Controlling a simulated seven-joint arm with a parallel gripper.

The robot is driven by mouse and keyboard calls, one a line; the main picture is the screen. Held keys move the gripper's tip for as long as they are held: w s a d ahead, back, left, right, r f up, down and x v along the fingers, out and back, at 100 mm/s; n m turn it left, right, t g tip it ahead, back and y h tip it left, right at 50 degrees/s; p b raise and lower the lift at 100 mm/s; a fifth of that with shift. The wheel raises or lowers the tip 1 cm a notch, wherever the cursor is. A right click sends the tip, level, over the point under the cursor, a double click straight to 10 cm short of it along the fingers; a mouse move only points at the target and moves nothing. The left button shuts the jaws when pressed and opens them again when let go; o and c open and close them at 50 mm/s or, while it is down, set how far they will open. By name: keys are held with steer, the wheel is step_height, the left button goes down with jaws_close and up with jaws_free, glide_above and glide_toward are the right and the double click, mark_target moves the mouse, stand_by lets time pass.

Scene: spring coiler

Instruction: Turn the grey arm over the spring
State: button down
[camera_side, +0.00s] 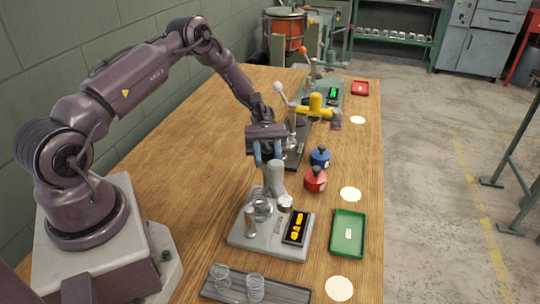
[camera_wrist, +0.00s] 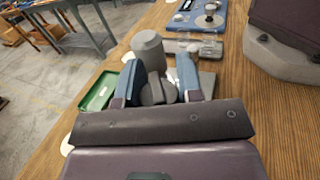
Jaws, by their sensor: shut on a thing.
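The grey coiler (camera_side: 240,238), a grey base with an amber display (camera_side: 296,227), stands on the wooden bench below my gripper. A spring (camera_side: 262,209) of wire coils sits on it. The grey arm (camera_side: 277,180) is a thick rounded piece rising beside and above the spring. My gripper (camera_side: 267,160) is shut on the grey arm's upper end, its blue fingers pointing down. In the wrist view, the fingers stand on both sides of a grey piece (camera_wrist: 156,90), with a grey cylinder (camera_wrist: 148,48) beyond. The exact contact is partly hidden.
A tray of loose springs (camera_side: 254,288) lies in front and a green tray (camera_side: 347,234) to the right. Red (camera_side: 316,181) and blue (camera_side: 320,157) knobbed pieces stand behind. Farther back is a station with a yellow arm (camera_side: 316,104). The bench is clear on the left.

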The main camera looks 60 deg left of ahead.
steer(key=shift+s+a+m+g+y, duration=0.1)
steer(key=shift+m+g+y, duration=0.65)
steer(key=shift+g, duration=0.3)
steer(key=shift+s+a+m+g+y, duration=0.1)
steer(key=shift+m+g+y, duration=0.45)
steer(key=shift+m+g, duration=0.4)
steer(key=shift+g, duration=0.3)
steer(key=c, duration=0.8)
jaws_free()
steer(key=shift+r, duration=0.1)
step_height(320, 180, up, 3)
steer(key=shift+r, duration=0.1)
steer(key=s+r, duration=0.3)
steer(key=s, duration=0.1)
steer(key=s+d+r, duration=0.1)
steer(key=s+r, duration=0.2)
steer(key=s, duration=0.2)
steer(key=s+r, duration=0.3)
steer(key=s, duration=0.2)
steer(key=shift+d+r, duration=0.35)
steer(key=shift+d, duration=0.05)
